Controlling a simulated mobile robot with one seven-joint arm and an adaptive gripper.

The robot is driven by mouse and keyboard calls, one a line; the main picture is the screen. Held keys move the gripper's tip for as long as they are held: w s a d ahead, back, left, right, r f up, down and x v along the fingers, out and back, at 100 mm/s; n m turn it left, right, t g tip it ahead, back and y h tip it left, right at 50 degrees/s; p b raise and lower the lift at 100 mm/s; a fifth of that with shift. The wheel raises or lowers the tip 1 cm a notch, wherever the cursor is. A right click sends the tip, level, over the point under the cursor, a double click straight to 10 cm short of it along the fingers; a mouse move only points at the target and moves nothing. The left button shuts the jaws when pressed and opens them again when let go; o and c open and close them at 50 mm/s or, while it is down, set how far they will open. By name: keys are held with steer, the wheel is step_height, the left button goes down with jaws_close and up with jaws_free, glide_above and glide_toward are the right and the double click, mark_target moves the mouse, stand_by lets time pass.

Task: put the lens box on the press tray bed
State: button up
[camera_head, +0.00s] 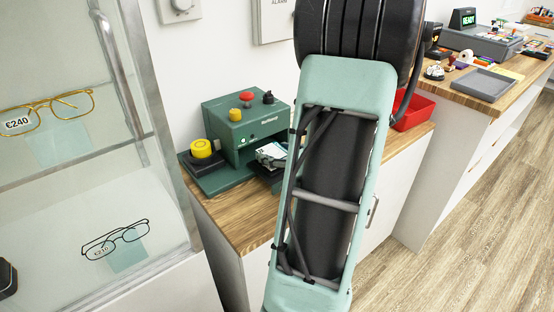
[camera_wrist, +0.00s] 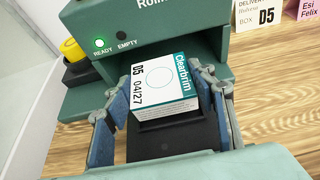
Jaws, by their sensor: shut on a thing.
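The black press tray bed (camera_wrist: 172,140) shows below and in front of the box, at the mouth of the green press (camera_wrist: 140,55). I cannot tell whether the box touches the bed. In the head view the box (camera_head: 269,153) shows at the press (camera_head: 245,122) opening, and my arm hides most of my gripper.
The press has a lit green READY light (camera_wrist: 100,42), with EMPTY unlit. A yellow knob (camera_head: 201,148) stands at its left. A red bin (camera_head: 412,110) is right of my arm. A glass case (camera_head: 75,150) with spectacles stands close at left. Bare wood counter (camera_wrist: 275,115) lies right of the press.

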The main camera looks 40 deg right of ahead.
steer(key=shift+f, duration=0.55)
steer(key=shift+f, duration=0.2)
steer(key=o, duration=1.2)
steer(key=shift+c, duration=0.2)
steer(key=shift+r, duration=0.1)
steer(key=shift+r, duration=0.2)
steer(key=p+v, duration=0.2)
steer(key=v, duration=1)
